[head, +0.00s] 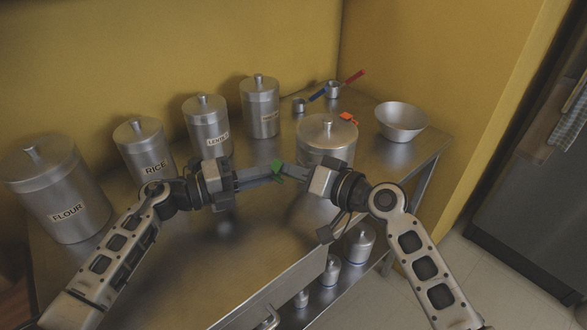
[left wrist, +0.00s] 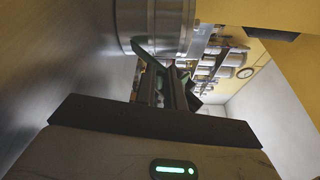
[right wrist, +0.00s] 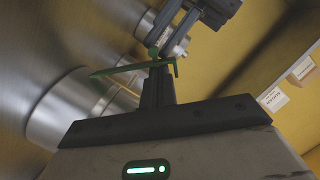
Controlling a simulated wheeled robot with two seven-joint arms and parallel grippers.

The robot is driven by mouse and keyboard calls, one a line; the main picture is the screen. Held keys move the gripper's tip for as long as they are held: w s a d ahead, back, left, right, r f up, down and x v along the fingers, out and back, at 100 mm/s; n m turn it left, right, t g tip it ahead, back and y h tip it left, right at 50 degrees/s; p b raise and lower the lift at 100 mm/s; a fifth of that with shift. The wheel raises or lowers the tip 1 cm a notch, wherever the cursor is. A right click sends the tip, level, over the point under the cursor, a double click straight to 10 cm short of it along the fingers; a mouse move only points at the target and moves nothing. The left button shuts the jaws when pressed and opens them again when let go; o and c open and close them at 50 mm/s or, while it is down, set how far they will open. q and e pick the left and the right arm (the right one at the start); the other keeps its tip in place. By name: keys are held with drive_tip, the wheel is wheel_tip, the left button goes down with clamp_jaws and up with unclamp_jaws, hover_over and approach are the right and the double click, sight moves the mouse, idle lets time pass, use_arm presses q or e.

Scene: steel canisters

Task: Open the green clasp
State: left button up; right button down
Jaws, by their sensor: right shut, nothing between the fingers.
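The green clasp (head: 277,168) is at the front left of the lidded steel canister (head: 327,140). In the right wrist view the green clasp (right wrist: 130,68) shows as a thin bar with a round knob, crossing at my right fingertips. Its joint with the canister is hidden. My right gripper (head: 290,174) is shut and empty, its tips at the clasp; contact is unclear. My left gripper (head: 268,176) reaches in from the left, its tips close to the clasp. In the left wrist view its fingers (left wrist: 165,85) are dark and overlap other parts, so their gap is unclear.
Canisters marked FLOUR (head: 55,190), RICE (head: 146,150) and LENTILS (head: 207,125), plus another (head: 260,105), stand behind. An orange-red clasp (head: 347,118) is on the lidded canister's far side. A steel bowl (head: 402,120) stands right. The table's front middle (head: 240,245) is clear.

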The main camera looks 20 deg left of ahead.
use_arm(q)
drive_tip(key=v, duration=1.2)
use_arm(e)
drive_tip(key=shift+s+f, duration=0.2)
drive_tip(key=shift+f, duration=0.05)
use_arm(q)
drive_tip(key=shift+f+b, duration=0.65)
drive_tip(key=shift+f, duration=0.05)
use_arm(e)
drive_tip(key=v, duration=1.5)
drive_tip(key=shift+d, duration=0.35)
